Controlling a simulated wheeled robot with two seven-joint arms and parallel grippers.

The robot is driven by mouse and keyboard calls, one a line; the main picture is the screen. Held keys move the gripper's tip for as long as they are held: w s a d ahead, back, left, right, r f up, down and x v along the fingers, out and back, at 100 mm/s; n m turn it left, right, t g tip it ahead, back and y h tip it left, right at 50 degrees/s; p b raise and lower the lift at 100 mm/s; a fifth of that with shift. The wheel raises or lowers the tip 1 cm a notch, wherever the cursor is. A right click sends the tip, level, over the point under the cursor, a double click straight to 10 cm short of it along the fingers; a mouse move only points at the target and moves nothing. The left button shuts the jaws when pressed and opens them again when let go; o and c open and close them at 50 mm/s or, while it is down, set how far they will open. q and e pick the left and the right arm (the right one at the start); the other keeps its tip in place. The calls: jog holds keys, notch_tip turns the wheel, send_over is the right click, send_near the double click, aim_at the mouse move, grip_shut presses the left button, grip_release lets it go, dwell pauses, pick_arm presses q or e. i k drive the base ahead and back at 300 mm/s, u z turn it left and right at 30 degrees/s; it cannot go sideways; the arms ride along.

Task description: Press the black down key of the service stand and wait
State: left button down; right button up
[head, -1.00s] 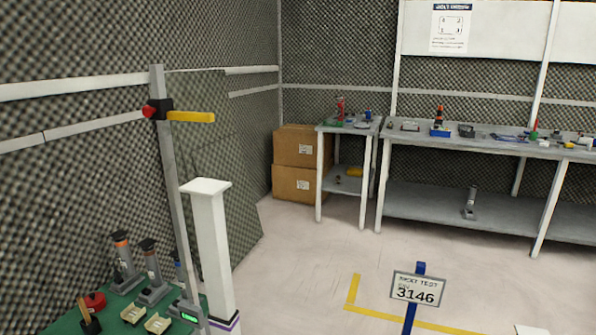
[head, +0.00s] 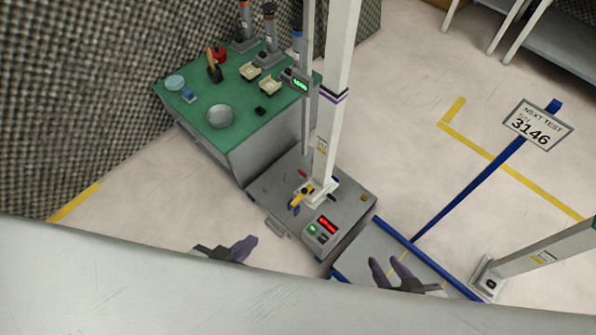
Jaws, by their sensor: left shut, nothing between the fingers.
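The service stand (head: 275,190) is a grey low box with a white column rising from it, in the middle of the head view. The marks on the keys are too small to read. My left gripper (head: 248,246) is shut and empty, left of the keys and apart from them. My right gripper (head: 392,268) is open and empty, right of the stand. My pale body hides part of both arms.
A green-topped cabinet (head: 195,125) with tools, a bowl (head: 220,116) and small parts stands behind left. A blue-edged grey platform (head: 375,250) adjoins the stand on the right. Floor is clear at the left.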

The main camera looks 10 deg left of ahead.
aim_at(323, 238)
jog(key=u, duration=0.05)
jog(key=k, duration=0.85)
jog(key=z, duration=0.5)
